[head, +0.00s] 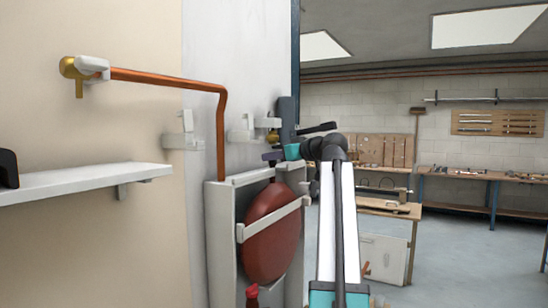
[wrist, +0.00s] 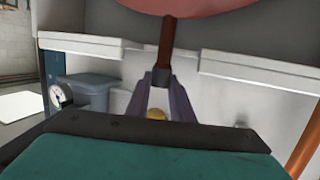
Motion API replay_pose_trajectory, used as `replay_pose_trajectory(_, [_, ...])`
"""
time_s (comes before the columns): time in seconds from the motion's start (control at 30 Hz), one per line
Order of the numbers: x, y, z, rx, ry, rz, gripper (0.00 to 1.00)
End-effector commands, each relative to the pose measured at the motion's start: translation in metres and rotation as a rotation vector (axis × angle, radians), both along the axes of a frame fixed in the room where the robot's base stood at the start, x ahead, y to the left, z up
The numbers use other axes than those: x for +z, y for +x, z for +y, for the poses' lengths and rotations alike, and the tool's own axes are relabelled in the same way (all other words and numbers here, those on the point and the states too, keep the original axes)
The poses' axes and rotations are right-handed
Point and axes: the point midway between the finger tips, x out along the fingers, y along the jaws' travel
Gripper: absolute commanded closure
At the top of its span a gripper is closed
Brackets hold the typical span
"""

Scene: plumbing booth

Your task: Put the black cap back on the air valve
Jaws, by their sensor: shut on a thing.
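The red vessel (head: 270,235) sits in a grey box frame behind a white strap; its edge also fills the top of the wrist view (wrist: 210,5). A dark red-brown stem (wrist: 166,42) runs from it to the fingertips. My gripper (head: 268,156), with purple-grey fingers in the wrist view (wrist: 162,82), is shut on the small black cap (wrist: 161,77). The cap lines up with the end of the stem, which I take for the air valve. I cannot tell whether the cap is seated on it or only against it. The cap is too small to make out in the head view.
A copper pipe (head: 160,79) runs along the wall on the left. A white shelf (head: 85,182) juts out below it. A brass fitting (wrist: 156,113) shows behind my fingers, and a gauge (wrist: 61,96) is at the left. Workbenches (head: 480,176) stand at the back right.

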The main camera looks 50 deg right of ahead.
Motion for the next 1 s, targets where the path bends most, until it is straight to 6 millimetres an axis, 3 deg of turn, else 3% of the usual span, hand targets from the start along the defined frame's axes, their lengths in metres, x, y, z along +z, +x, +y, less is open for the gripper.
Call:
replay_pose_trajectory(0.1, [0.000,0.000,0.000,0.000,0.000,0.000,1.00])
replay_pose_trajectory(0.13, [0.000,0.000,0.000,0.000,0.000,0.000,0.78])
replay_pose_trajectory(0.27, [0.000,0.000,0.000,0.001,0.000,0.000,0.58])
replay_pose_trajectory(0.67, [0.000,-0.003,0.000,0.000,0.000,-0.001,0.58])
replay_pose_trajectory(1.0, [0.005,-0.037,0.000,-0.003,-0.002,-0.001,0.58])
